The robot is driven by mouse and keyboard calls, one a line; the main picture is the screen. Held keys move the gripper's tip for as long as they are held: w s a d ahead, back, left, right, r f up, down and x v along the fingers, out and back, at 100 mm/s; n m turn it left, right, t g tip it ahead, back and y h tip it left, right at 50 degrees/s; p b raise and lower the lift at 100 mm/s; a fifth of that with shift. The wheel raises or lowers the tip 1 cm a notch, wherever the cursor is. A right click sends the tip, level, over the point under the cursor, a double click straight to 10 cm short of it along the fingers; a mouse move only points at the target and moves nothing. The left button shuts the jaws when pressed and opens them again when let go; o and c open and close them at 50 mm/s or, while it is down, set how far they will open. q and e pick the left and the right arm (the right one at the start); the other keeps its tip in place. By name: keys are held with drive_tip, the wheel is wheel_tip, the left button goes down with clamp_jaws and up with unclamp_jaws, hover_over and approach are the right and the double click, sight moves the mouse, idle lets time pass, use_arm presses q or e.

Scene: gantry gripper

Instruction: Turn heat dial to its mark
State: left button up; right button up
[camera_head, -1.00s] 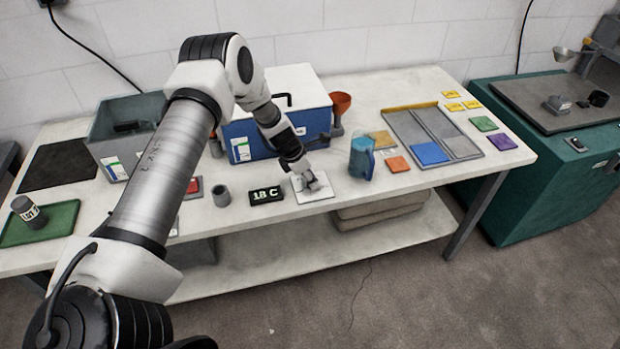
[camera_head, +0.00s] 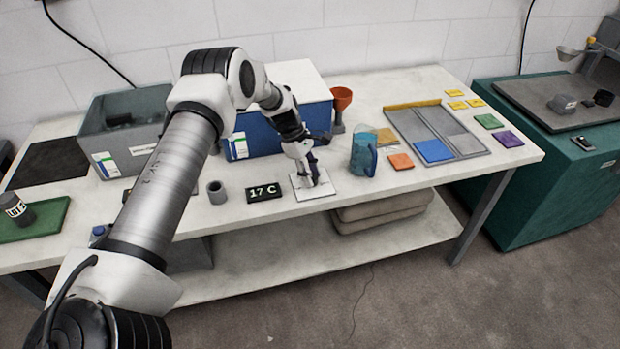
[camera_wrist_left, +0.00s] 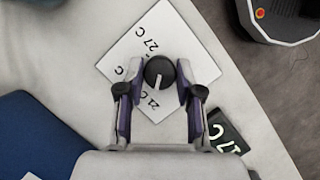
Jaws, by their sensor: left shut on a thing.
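The heat dial (camera_wrist_left: 159,74) is a dark round knob with a pale pointer line, standing on a white plate (camera_wrist_left: 130,50) printed with temperature marks. Marks reading 27 C and 21 C show in the left wrist view; others are partly hidden. The plate also shows on the table in the head view (camera_head: 325,190). My left gripper (camera_wrist_left: 158,88) is shut on the dial from above, one finger on each side. In the head view the gripper (camera_head: 308,178) covers the dial. A black display (camera_head: 264,192) beside the plate reads 17 C. My right gripper is not in view.
A blue box (camera_head: 262,138) stands behind the plate. A grey cup (camera_head: 217,192) is left of the display. A blue jug (camera_head: 362,155) and an orange square (camera_head: 401,161) are to the right. The table's front edge is close to the plate.

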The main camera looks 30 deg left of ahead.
use_arm(q)
drive_tip(key=shift+s+f+m, duration=0.15)
drive_tip(key=shift+f+m, duration=0.05)
drive_tip(key=shift+m, duration=0.3)
clamp_jaws()
drive_tip(key=o, duration=1.1)
unclamp_jaws()
drive_tip(key=shift+d, duration=0.1)
drive_tip(key=shift+o, duration=0.2)
drive_tip(key=shift+r, duration=0.1)
drive_tip(key=shift+w+r, duration=0.2)
drive_tip(key=shift+r, duration=0.05)
drive_tip(key=v, duration=1.1)
drive_tip(key=shift+a+r, duration=0.15)
drive_tip(key=shift+a, duration=0.1)
drive_tip(key=shift+w, duration=0.15)
